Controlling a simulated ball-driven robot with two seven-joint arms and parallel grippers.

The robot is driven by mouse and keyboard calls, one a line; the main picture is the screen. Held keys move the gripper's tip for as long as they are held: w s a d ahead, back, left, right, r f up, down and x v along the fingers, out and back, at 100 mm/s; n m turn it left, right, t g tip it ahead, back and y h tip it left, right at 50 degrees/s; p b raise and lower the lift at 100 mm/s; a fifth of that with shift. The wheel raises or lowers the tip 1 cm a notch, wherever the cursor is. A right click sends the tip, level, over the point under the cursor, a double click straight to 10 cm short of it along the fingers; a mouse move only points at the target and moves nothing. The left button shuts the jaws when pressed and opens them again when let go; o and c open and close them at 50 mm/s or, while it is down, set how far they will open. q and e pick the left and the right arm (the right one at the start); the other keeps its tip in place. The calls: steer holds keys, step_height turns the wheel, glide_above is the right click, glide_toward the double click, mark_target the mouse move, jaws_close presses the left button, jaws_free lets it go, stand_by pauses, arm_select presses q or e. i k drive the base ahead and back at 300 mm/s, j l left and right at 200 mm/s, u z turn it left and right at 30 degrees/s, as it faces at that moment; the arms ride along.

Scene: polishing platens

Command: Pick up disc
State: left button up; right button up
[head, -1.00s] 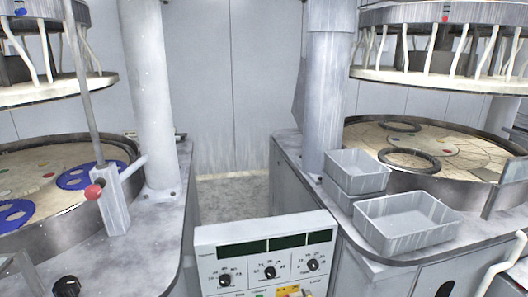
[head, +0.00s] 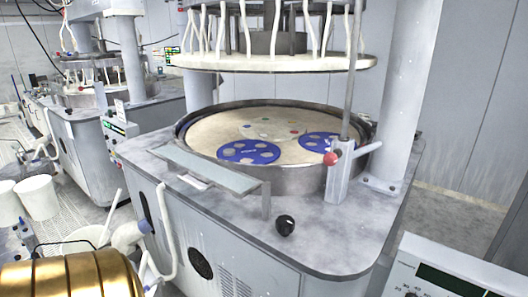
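The round platen (head: 215,125) of a polishing machine lies in the middle of the head view, with a pale surface inside a dark metal rim. A blue disc with several holes (head: 249,152) lies on its front left part. A second blue disc (head: 316,140) lies further right, partly hidden by the upright post and the rim. Several small coloured spots, green and red among them, lie between and behind the blue discs. I cannot tell which disc the task means. Neither of my grippers is in view.
A raised upper plate with white hoses (head: 270,62) hangs over the platen. A post with a red knob (head: 331,158) and a flat metal shelf (head: 205,168) stand at the front rim. White buckets (head: 38,197) are at left. A control panel (head: 450,270) is at lower right.

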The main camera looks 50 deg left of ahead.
mark_target(229, 152)
steer(key=k+j+u, duration=0.1)
steer(key=u, duration=0.35)
steer(key=k+j+u, duration=0.15)
steer(key=u, duration=0.35)
steer(key=i+l+u, duration=0.1)
steer(key=u, duration=0.3)
steer(key=l+u, duration=0.4)
steer(key=i+j, duration=0.05)
steer(key=j, duration=0.05)
